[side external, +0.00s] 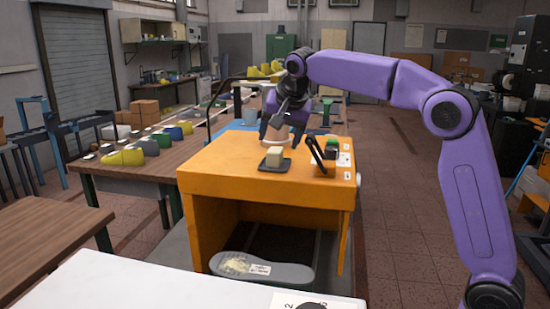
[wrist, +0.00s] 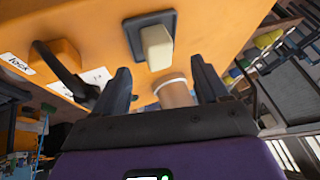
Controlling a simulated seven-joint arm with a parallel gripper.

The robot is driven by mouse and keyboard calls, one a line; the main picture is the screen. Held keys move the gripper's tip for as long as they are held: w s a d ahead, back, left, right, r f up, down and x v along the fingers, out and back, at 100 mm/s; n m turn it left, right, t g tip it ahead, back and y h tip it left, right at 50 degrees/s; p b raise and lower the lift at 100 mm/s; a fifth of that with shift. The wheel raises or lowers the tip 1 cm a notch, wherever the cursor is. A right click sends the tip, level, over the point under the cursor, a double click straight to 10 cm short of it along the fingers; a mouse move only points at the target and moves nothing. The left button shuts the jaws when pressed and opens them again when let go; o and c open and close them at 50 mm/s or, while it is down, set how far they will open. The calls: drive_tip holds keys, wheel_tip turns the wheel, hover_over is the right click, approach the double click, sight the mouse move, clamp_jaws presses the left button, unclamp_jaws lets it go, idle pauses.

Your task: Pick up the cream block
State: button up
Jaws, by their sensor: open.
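The cream block (side external: 274,155) sits on a small dark tray (side external: 266,167) on top of the orange bench (side external: 215,168). In the wrist view the cream block (wrist: 156,47) lies on the dark tray (wrist: 133,35), beyond the fingertips. My gripper (side external: 276,128) is above and behind the block in the side view, apart from it. In the wrist view its two fingers (wrist: 162,78) are spread with nothing held between them. A tan cylinder with a pale rim (wrist: 175,92) shows between the fingers, farther off.
The tan cylinder (side external: 277,138) is close behind the block, below my gripper. The bench's front left top is clear.

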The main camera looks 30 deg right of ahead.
sight(276, 150)
drive_tip(key=x, duration=0.5)
drive_tip(key=shift+w+d, duration=0.1)
drive_tip(key=shift+d, duration=0.15)
drive_tip(key=c, duration=1.1)
